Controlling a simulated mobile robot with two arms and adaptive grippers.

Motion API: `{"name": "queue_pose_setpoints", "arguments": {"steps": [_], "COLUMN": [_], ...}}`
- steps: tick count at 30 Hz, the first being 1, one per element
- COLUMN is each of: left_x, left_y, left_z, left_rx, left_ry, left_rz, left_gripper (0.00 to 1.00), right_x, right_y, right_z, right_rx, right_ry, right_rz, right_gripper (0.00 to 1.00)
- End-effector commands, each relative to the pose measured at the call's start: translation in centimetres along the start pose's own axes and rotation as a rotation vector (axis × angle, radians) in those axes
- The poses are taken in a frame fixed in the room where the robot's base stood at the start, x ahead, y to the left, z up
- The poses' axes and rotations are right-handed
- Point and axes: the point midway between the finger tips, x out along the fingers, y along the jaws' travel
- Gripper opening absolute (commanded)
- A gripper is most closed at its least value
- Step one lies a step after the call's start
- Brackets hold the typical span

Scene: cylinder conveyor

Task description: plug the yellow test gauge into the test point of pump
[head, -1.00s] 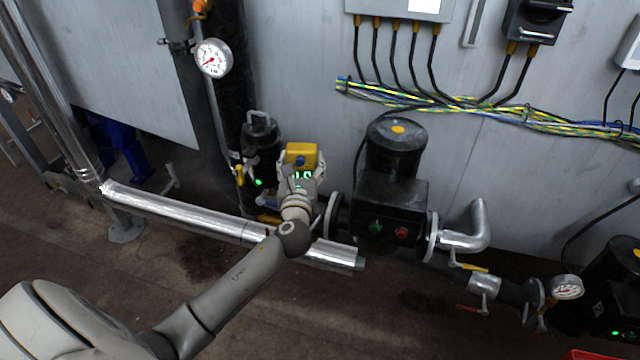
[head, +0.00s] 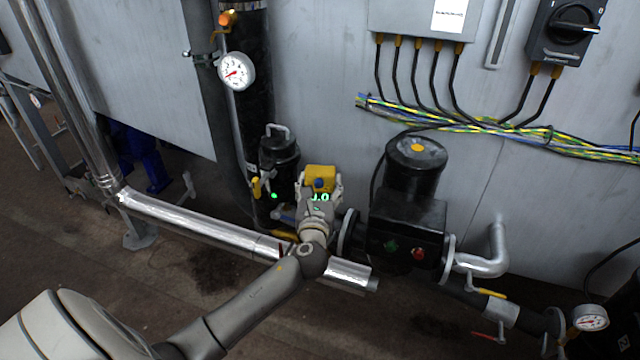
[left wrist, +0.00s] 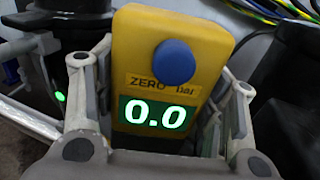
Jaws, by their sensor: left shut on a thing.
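The yellow test gauge (head: 320,174) is held in my left gripper (head: 319,190), just left of the black pump (head: 405,225). In the left wrist view the gauge (left wrist: 150,55) fills the middle, upright and slightly tilted. It has a blue button, a "ZERO bar" label and a green display reading 0.0. The fingers of my left gripper (left wrist: 160,115) stand on both sides of it. The gauge's lower end and the pump's test point are hidden, so I cannot tell whether they touch. My right gripper is not in view.
A black canister with a handle (head: 279,155) and green light stands left of the gauge. A silver pipe (head: 200,228) runs low beneath my arm. A dial gauge (head: 236,71) is on the upper pipe, another dial (head: 590,317) at lower right. Cables (head: 480,122) run along the wall.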

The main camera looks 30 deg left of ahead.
Motion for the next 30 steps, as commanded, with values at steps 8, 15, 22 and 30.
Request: {"name": "queue_pose_setpoints", "arguments": {"steps": [8,15,22,30], "left_x": [0.0,0.0,0.0,0.0], "left_y": [0.0,0.0,0.0,0.0], "left_z": [-2.7,-3.0,-3.0,-2.9], "left_rx": [-0.001,-0.001,-0.001,-0.001], "left_ry": [-0.002,-0.003,-0.003,-0.003], "left_rz": [-0.001,-0.001,-0.001,-0.001], "left_gripper": [0.32,0.32,0.32,0.32], "right_x": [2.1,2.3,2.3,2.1], "right_y": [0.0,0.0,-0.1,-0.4], "right_z": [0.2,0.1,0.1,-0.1], "right_rx": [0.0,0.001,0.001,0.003], "right_ry": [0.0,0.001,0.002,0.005], "right_rz": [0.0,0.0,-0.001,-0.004], "right_gripper": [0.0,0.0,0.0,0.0]}}
